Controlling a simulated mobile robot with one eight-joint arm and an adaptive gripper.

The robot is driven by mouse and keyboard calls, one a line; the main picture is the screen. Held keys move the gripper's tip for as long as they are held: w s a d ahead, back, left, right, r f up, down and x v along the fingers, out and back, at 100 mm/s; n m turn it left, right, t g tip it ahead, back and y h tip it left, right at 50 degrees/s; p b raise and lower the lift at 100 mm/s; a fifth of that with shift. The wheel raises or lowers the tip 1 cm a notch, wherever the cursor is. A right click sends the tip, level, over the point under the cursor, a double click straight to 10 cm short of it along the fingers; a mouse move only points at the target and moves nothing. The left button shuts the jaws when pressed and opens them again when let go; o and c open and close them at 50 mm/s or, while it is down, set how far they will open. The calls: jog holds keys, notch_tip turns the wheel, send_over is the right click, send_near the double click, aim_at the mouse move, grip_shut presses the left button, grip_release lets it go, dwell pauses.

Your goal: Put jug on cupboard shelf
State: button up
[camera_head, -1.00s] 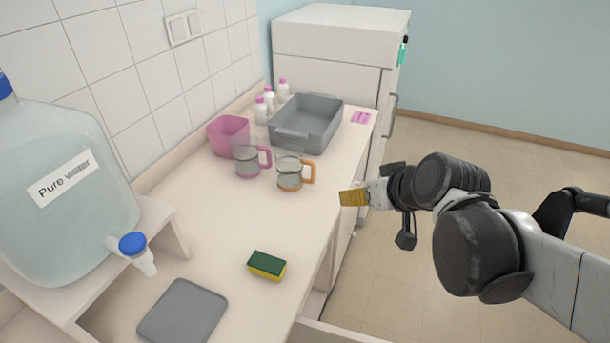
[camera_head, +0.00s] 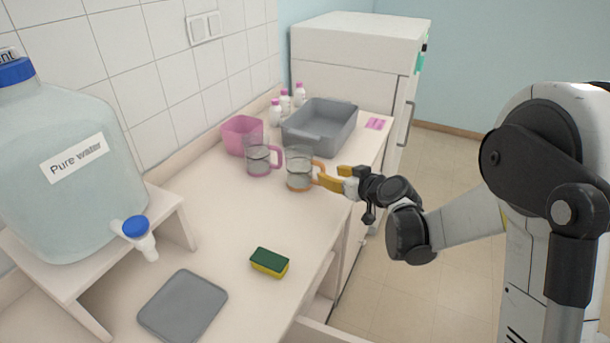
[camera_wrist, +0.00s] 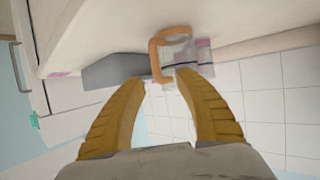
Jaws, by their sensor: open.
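A clear glass jug with an orange handle (camera_head: 299,172) stands upright on the counter. A second glass jug with a pink handle (camera_head: 259,160) stands just left of it. My gripper (camera_head: 329,177) is open with its yellow fingers at the orange handle. In the wrist view, the orange-handled jug (camera_wrist: 178,58) appears upside down just beyond my open gripper (camera_wrist: 160,78). Its handle lines up with the gap between the fingertips; I cannot tell whether they touch it. The cupboard's open front (camera_head: 318,288) shows below the counter's right edge, its shelf mostly hidden.
A grey basin (camera_head: 322,137), pink container (camera_head: 236,150) and several white bottles stand behind the jugs. A sponge (camera_head: 269,264), grey tray (camera_head: 183,308) and large water bottle (camera_head: 72,190) on a stand are nearer. The middle of the counter is clear.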

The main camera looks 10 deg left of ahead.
aim_at(323, 170)
jog(key=x, duration=0.2)
jog(key=b+x, duration=0.1)
jog(key=x, duration=0.1)
jog(key=b+x, duration=0.1)
jog(key=x, duration=0.1)
jog(key=shift+w+d+f, duration=0.15)
jog(key=shift+w+f, duration=0.15)
jog(key=shift+f, duration=0.15)
jog(key=shift+r, duration=0.1)
jog(key=shift+c, duration=0.4)
grip_shut()
